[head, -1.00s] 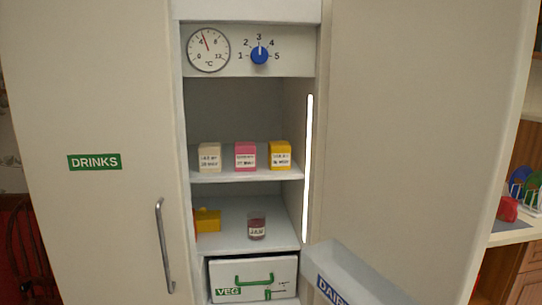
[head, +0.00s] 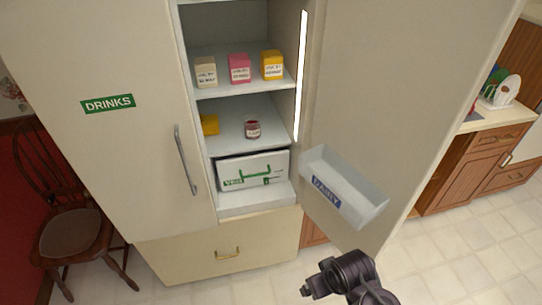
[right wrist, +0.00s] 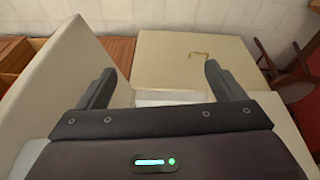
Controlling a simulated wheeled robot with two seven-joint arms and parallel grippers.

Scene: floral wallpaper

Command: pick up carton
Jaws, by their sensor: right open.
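Three cartons stand upright in a row on the upper shelf of the open fridge in the head view: a cream carton (head: 206,72), a pink carton (head: 240,68) and a yellow carton (head: 272,65). Each has a white printed label, too small to read surely. My dark right arm shows at the bottom of the head view, well below and in front of the cartons. In the right wrist view my right gripper (right wrist: 158,82) has its two fingers wide apart with nothing between them. No carton shows in that view. My left gripper is not in view.
A red jar (head: 252,129) and a partly hidden yellow thing (head: 210,125) stand on the shelf below. Under them is a VEG drawer (head: 253,172). The open right door carries a DAIRY bin (head: 343,188). A chair (head: 70,232) stands left.

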